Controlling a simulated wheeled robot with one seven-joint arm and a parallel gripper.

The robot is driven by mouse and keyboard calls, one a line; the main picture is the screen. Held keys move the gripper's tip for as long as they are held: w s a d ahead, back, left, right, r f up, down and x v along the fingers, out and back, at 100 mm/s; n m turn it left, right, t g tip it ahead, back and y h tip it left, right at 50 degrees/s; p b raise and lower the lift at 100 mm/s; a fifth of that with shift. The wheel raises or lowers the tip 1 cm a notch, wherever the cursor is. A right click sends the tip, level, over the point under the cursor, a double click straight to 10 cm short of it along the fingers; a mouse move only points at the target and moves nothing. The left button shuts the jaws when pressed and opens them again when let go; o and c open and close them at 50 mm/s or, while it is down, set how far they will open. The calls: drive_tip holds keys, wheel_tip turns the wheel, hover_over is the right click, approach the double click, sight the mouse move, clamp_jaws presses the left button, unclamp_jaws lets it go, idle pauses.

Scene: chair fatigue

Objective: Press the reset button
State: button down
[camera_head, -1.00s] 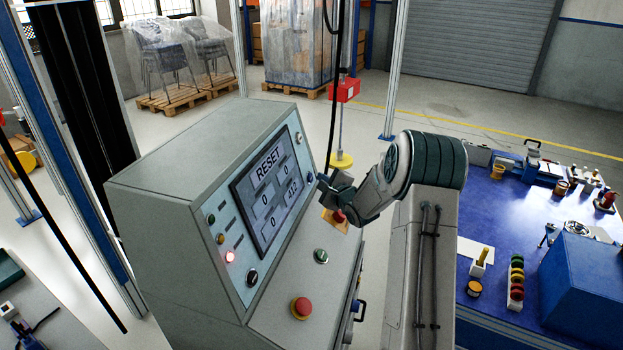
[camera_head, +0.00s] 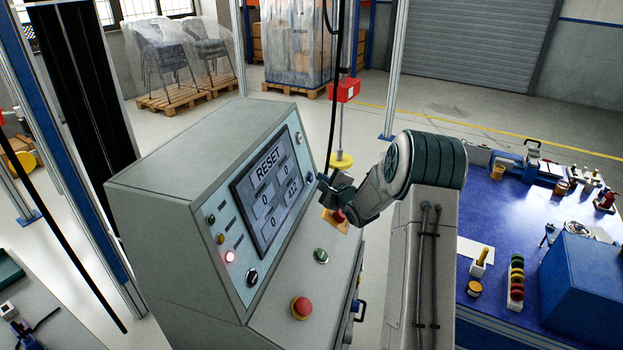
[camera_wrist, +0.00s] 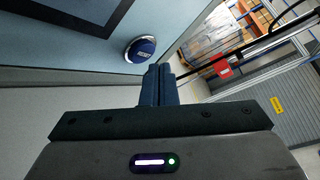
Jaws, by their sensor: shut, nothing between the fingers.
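The reset button (camera_wrist: 141,50) is a round blue button with white lettering and a pale rim. I see no clear contact. In the head view my gripper (camera_head: 324,184) is at the right edge of the console's sloped panel. The console screen (camera_head: 270,192) reads RESET above several number boxes.
The console (camera_head: 170,225) fills the middle. Its lower ledge carries a red mushroom button (camera_head: 301,307) and a green button (camera_head: 321,256). Another red button (camera_head: 339,215) on yellow is close under my gripper. A blue workbench (camera_head: 510,215) with tools stands at right.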

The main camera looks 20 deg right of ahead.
drive_tip(key=shift+w+a, duration=0.1)
drive_tip(key=shift+w+a+f, duration=0.1)
drive_tip(key=shift+w+a, duration=0.05)
drive_tip(key=shift+a, duration=0.1)
drive_tip(key=shift+w+a+f, duration=0.1)
drive_tip(key=shift+w+a, duration=0.1)
drive_tip(key=shift+a, duration=0.15)
idle(0.8)
drive_tip(key=shift+s+d, duration=0.1)
drive_tip(key=shift+d, duration=0.05)
drive_tip(key=shift+s+d+r, duration=0.2)
drive_tip(key=shift+s+d, duration=0.15)
drive_tip(key=shift+d, duration=0.15)
idle(0.4)
drive_tip(key=s+d+p, duration=0.1)
drive_tip(key=d+p, duration=0.1)
drive_tip(key=s+d+r+p, duration=0.1)
drive_tip(key=d, duration=0.1)
drive_tip(key=shift+s+r, duration=0.1)
drive_tip(key=shift+s, duration=0.2)
